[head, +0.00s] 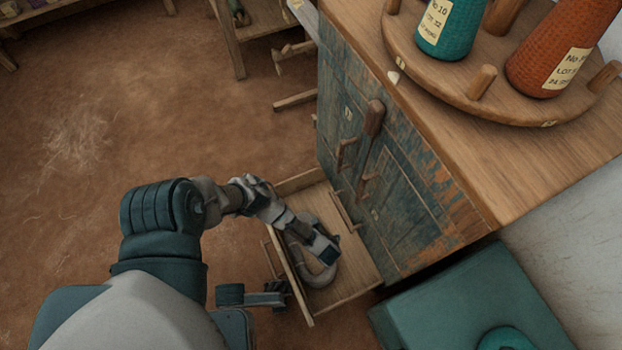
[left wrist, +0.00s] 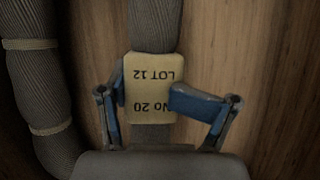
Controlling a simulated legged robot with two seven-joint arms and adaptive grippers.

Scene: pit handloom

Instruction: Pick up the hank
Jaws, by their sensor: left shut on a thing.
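The grey yarn hank (head: 316,275) lies in the open wooden drawer (head: 345,288) at the foot of the cabinet. My left gripper (head: 328,252) reaches down into the drawer and covers part of the hank. In the left wrist view my left gripper (left wrist: 150,103) has its two blue fingers on either side of a strand of the hank (left wrist: 30,85), at a tan paper label (left wrist: 152,75) reading "LOT 12" and "No 20". It is shut on the hank there. Whether the hank is clear of the drawer floor I cannot tell. My right gripper is not in view.
The worn blue cabinet (head: 400,190) stands right of the drawer. Its top bears a round wooden peg stand (head: 480,95) with a teal cone (head: 450,28) and an orange cone (head: 560,50). A teal box (head: 470,310) is at the lower right. Bare floor (head: 130,120) lies to the left.

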